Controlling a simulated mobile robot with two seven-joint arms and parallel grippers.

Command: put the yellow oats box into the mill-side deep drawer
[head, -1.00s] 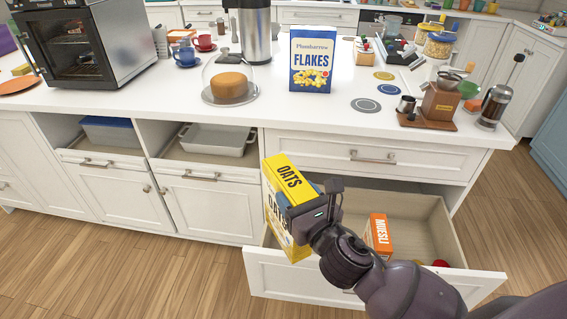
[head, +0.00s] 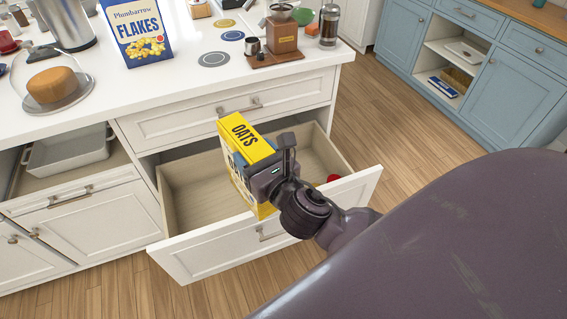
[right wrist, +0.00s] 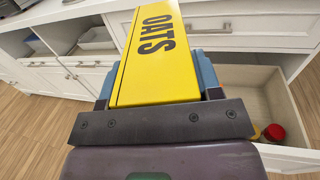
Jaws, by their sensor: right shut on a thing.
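The yellow oats box (head: 246,134) is upright, slightly tilted, in my right gripper (head: 258,172). The gripper is shut on its sides; the box top (right wrist: 154,55) fills the middle of the right wrist view. The deep drawer (head: 190,192) under the mill end of the counter is pulled open. In the head view the box overlaps the drawer's inside and its front panel (head: 200,254); how far its bottom is above the drawer cannot be told. The wooden mill (head: 284,38) stands on the counter above. My left gripper is not in view.
A red-lidded jar (right wrist: 273,132) lies in the drawer's right part, partly seen in the head view (head: 333,178). The drawer's left part looks empty. A blue flakes box (head: 138,35) and a domed cake (head: 52,86) stand on the counter.

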